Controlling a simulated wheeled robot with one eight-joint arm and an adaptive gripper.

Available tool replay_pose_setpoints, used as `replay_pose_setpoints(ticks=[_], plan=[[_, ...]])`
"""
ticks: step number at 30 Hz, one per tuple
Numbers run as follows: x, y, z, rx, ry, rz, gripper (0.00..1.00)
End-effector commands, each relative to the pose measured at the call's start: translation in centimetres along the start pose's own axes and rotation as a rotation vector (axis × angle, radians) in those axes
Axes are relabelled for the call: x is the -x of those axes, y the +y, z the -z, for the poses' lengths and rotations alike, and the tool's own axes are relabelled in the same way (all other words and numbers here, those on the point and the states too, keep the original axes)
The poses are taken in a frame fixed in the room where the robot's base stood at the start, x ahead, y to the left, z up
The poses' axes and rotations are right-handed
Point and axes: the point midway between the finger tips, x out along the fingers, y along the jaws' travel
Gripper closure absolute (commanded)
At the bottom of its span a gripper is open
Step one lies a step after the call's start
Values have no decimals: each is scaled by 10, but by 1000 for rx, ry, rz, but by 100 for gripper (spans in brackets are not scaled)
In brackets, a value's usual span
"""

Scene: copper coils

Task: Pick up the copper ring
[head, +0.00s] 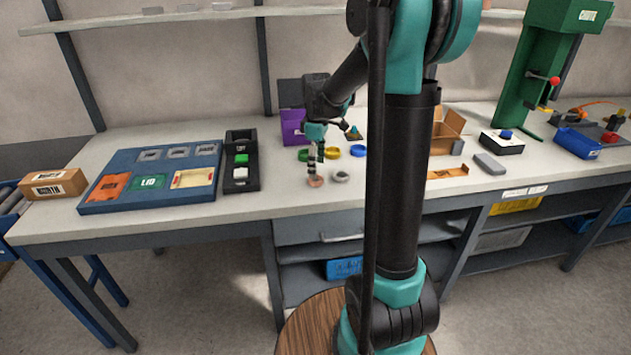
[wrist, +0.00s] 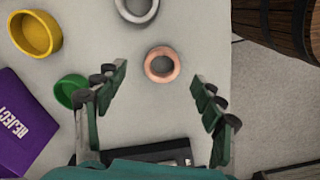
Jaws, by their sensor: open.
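The copper ring (wrist: 162,64) lies flat on the light workbench, a pinkish-orange ring near the bench's edge. It also shows in the head view (head: 316,181) at the tips of my gripper. My gripper (wrist: 158,92) is open, with its two fingers spread to the left and right of the ring and nothing between them touching it. In the head view my gripper (head: 316,165) points down over the ring. The exact gap between fingertips and bench cannot be told.
A grey ring (wrist: 137,8), a yellow ring (wrist: 35,34) and a green ring (wrist: 70,90) lie nearby. A blue ring (head: 358,151) lies farther right. A purple REJECT box (wrist: 22,122) stands behind. A black tray (head: 240,181) lies left of my gripper.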

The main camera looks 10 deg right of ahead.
Motion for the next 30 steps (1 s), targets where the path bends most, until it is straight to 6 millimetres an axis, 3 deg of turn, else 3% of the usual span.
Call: replay_pose_setpoints(ticks=[7, 17, 30], plan=[[-33, -4, 3, 0, 0, 0, 31], [-39, -4, 3, 0, 0, 0, 32], [-38, -4, 3, 0, 0, 0, 87]])
